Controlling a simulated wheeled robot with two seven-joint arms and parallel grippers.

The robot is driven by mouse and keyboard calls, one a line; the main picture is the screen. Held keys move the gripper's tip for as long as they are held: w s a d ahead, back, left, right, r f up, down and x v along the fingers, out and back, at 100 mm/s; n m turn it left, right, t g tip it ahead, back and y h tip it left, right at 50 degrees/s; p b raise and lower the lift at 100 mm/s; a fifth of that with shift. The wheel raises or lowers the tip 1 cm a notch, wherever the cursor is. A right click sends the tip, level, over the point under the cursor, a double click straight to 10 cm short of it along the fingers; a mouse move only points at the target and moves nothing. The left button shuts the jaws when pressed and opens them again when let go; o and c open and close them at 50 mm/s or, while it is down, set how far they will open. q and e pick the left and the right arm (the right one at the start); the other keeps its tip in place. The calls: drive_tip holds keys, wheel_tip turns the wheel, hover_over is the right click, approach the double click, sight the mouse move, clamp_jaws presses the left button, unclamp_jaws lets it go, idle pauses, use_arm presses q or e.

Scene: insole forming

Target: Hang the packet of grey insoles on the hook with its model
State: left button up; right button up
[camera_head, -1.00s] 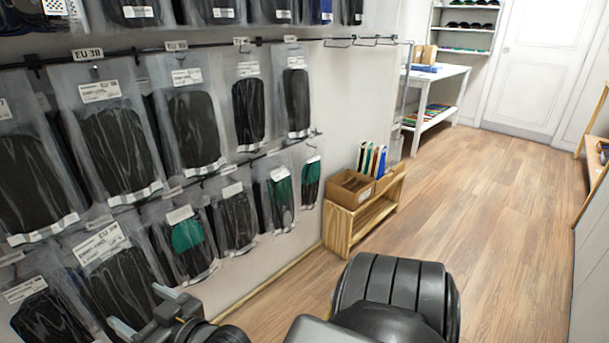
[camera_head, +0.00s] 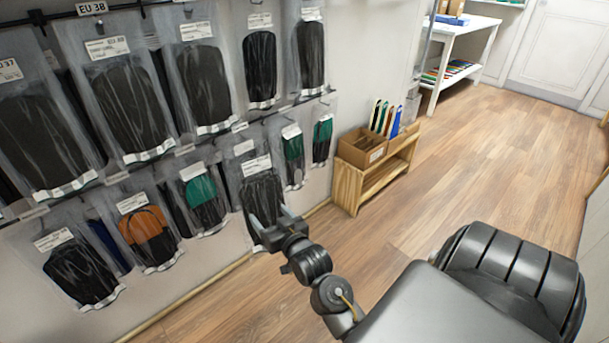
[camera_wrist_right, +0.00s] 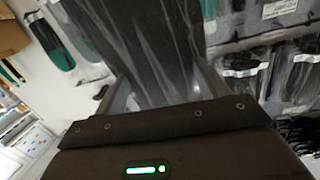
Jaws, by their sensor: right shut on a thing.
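My right gripper (camera_head: 288,226) is shut on a clear packet of dark grey insoles (camera_head: 262,196) with a white label at its top. The packet hangs upright in front of the lower row, between the green-and-black packet (camera_head: 203,198) and a narrower green-topped packet (camera_head: 292,155). It overlaps what is behind it, and the hook there is hidden. I cannot tell whether the packet touches the rack. In the right wrist view the dark packet (camera_wrist_right: 140,45) fills the space between the fingers. My left gripper is not in view.
Several bagged dark insoles (camera_head: 122,95) hang in the upper row, with an EU 38 tag (camera_head: 91,8) on the rail. An orange-and-black packet (camera_head: 148,232) hangs lower left. The floor (camera_head: 440,170) at right is clear.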

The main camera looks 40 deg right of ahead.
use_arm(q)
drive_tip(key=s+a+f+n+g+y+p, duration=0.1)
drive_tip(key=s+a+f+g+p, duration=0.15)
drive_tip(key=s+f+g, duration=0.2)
use_arm(e)
drive_tip(key=s+d+f+m+g+h, duration=0.1)
drive_tip(key=s+d+f+h, duration=0.1)
drive_tip(key=d+f, duration=0.75)
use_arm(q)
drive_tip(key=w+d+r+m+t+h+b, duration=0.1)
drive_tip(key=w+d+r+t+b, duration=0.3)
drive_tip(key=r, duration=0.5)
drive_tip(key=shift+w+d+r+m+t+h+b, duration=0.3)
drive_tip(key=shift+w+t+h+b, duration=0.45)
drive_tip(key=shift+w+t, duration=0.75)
use_arm(e)
drive_tip(key=w, duration=0.7)
drive_tip(key=shift+w+d+r, duration=0.2)
drive_tip(key=shift+w+r, duration=0.15)
drive_tip(key=shift+r, duration=0.05)
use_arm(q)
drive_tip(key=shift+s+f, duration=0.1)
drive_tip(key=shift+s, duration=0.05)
